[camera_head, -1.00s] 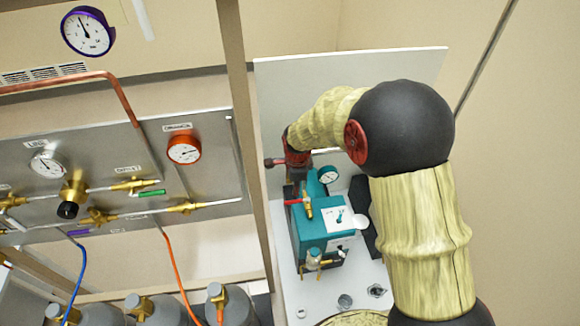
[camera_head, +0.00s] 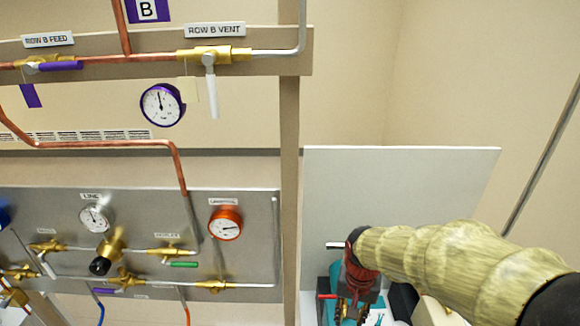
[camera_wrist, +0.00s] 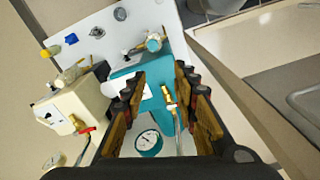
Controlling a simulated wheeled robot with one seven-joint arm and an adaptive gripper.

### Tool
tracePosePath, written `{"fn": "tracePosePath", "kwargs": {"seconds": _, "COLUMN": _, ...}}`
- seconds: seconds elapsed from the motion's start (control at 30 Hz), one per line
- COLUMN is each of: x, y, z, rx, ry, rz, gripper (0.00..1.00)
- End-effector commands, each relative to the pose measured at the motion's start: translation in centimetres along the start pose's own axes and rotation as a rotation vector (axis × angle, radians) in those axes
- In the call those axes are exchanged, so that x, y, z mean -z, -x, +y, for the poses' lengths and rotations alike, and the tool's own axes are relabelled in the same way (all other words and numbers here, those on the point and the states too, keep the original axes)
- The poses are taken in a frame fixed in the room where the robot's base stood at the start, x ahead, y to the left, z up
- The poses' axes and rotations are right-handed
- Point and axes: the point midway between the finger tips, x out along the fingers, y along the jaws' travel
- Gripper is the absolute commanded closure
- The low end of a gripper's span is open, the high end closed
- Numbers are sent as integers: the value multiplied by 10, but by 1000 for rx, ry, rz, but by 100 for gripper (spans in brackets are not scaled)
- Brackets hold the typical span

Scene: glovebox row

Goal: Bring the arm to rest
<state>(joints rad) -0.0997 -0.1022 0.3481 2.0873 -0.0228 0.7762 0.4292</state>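My arm, in a tan sleeve, enters the head view from the lower right and points left. My gripper is at its far end, mostly below and behind the red wrist joint. In the wrist view, my gripper (camera_wrist: 160,92) has its two brown and black fingers spread apart, with nothing held between them. A teal box (camera_wrist: 126,78) lies beyond the fingers. Its brass valve fitting (camera_wrist: 168,94) shows in the gap, near the right finger; I cannot tell if they touch. The teal box also shows at the bottom of the head view (camera_head: 336,270), largely hidden by the arm.
A white upright board (camera_head: 400,185) stands behind the arm. A metal gauge panel (camera_head: 150,215) with brass valves fills the left, beside a tan post (camera_head: 290,200). A cream box (camera_wrist: 78,108) stands left of the teal box in the wrist view. A round gauge (camera_wrist: 148,140) sits near the gripper's base.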

Motion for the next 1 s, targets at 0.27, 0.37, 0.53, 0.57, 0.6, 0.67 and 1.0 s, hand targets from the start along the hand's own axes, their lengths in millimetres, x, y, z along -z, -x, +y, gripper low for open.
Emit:
{"fn": "tracePosePath", "kwargs": {"seconds": 0.27, "x": -60, "y": 26, "z": 36, "rx": 31, "ry": 289, "rz": 98, "gripper": 71}}
{"fn": "tracePosePath", "kwargs": {"seconds": 0.37, "x": -80, "y": 30, "z": 47, "rx": 40, "ry": 341, "rz": 148, "gripper": 71}}
{"fn": "tracePosePath", "kwargs": {"seconds": 0.53, "x": -107, "y": 33, "z": 63, "rx": 57, "ry": 350, "rz": 255, "gripper": 71}}
{"fn": "tracePosePath", "kwargs": {"seconds": 0.57, "x": -110, "y": 34, "z": 65, "rx": 61, "ry": 344, "rz": 278, "gripper": 71}}
{"fn": "tracePosePath", "kwargs": {"seconds": 0.6, "x": -114, "y": 34, "z": 68, "rx": 66, "ry": 338, "rz": 308, "gripper": 71}}
{"fn": "tracePosePath", "kwargs": {"seconds": 0.67, "x": -118, "y": 36, "z": 71, "rx": 72, "ry": 329, "rz": 353, "gripper": 71}}
{"fn": "tracePosePath", "kwargs": {"seconds": 1.0, "x": -121, "y": 42, "z": 78, "rx": 84, "ry": 305, "rz": 453, "gripper": 71}}
